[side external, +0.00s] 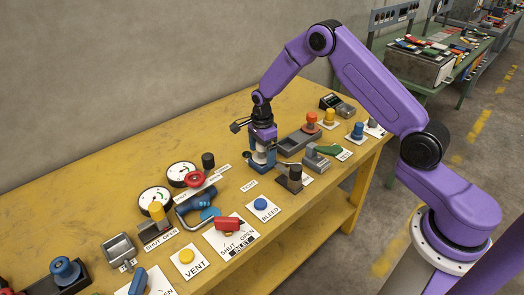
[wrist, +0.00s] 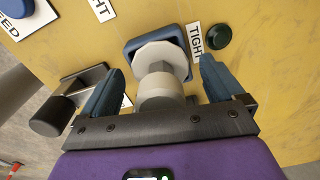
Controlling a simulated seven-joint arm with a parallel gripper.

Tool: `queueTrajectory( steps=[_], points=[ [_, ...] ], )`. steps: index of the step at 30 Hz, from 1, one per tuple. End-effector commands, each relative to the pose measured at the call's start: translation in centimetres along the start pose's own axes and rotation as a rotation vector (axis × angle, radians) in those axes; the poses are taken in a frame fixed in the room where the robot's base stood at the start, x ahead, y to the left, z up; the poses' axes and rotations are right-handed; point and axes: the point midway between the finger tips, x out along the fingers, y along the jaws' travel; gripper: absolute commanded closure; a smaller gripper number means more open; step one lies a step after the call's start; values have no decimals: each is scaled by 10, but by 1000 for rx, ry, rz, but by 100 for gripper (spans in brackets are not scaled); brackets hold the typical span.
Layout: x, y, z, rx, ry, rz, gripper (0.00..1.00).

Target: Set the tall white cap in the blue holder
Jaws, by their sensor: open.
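The tall white cap (wrist: 166,92) stands between the fingers of my gripper (wrist: 162,76) in the wrist view, with a clear gap on each side. Its wide, many-sided flange lies over the blue holder (wrist: 131,50), whose rim shows around it. My gripper is open and straddles the cap without touching it. In the side view, my gripper (side external: 262,155) is low over the table, with the white cap (side external: 261,157) partly hidden between its fingers and the blue holder (side external: 258,170) below. How deep the flange sits in the holder is hard to tell.
A dark green knob (wrist: 217,38) is close to the right finger, beside a TIGHT label (wrist: 195,42). A grey bracket with a black cylinder (wrist: 52,115) is close to the left finger. A grey tray (side external: 298,142) stands right of my gripper in the side view.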

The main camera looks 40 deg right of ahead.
Motion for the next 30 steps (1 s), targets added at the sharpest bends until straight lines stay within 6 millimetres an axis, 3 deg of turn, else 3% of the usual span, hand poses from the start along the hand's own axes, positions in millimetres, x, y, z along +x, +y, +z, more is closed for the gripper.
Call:
queueTrajectory(
  steps=[8, 21, 30],
  points=[
    [-21, -1, 1, 0, -1, -3, 5],
    [-105, -1, 0, 0, -1, -4, 5],
    [-127, 0, 0, 0, 0, 0, 5]
  ],
)
